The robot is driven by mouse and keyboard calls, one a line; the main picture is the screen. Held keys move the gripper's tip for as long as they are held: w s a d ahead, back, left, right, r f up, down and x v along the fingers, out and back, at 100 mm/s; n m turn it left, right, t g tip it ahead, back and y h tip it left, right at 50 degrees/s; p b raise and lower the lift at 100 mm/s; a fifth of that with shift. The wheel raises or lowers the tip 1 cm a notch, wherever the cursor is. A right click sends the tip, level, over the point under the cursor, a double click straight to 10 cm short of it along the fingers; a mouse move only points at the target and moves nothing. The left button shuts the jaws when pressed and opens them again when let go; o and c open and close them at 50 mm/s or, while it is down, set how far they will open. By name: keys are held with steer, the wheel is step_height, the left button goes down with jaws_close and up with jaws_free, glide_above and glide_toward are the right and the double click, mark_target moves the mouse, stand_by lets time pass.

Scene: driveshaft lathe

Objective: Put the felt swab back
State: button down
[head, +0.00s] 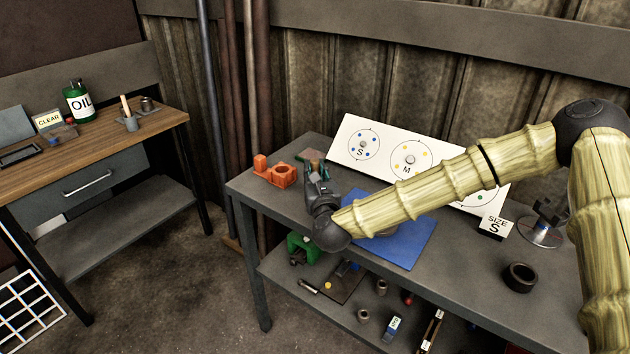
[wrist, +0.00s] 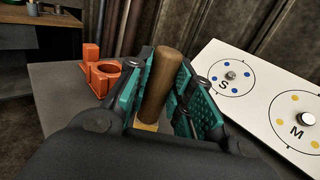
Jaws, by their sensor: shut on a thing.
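My gripper (wrist: 157,95) is shut on a brown, round wooden handle (wrist: 160,82), which I take to be the felt swab's. The handle stands slightly tilted between the teal finger pads. A paler tan part shows at its lower end; I cannot make out a felt tip. In the head view my gripper (head: 316,180) is over the far left part of the grey bench (head: 470,258). An orange holder (head: 276,171) with a round opening stands just left of it. The holder also shows left of the fingers in the wrist view (wrist: 101,72), apart from them.
A white board (head: 385,150) with dotted circles leans behind my arm. A blue mat (head: 408,240), a "SIZE S" sign (head: 497,226) and a dark ring (head: 520,276) are on the bench.

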step_height(320, 180, down, 3)
steer(key=shift+a+r+p, duration=0.1)
steer(key=shift+r+p, duration=0.05)
steer(key=shift+p, duration=0.45)
steer(key=shift+f, duration=0.35)
steer(key=shift+f, duration=0.15)
steer(key=c, duration=1.3)
jaws_free()
steer(key=shift+o, duration=0.2)
steer(key=shift+r, duration=0.2)
steer(key=shift+s+f, duration=0.15)
steer(key=shift+s, duration=0.15)
steer(key=s+b, duration=0.1)
steer(key=s, duration=0.2)
steer(key=s+d+b, duration=0.1)
steer(key=s, duration=0.3)
steer(key=s+d+b, duration=0.1)
steer(key=s, duration=0.3)
steer(key=shift+s, duration=0.15)
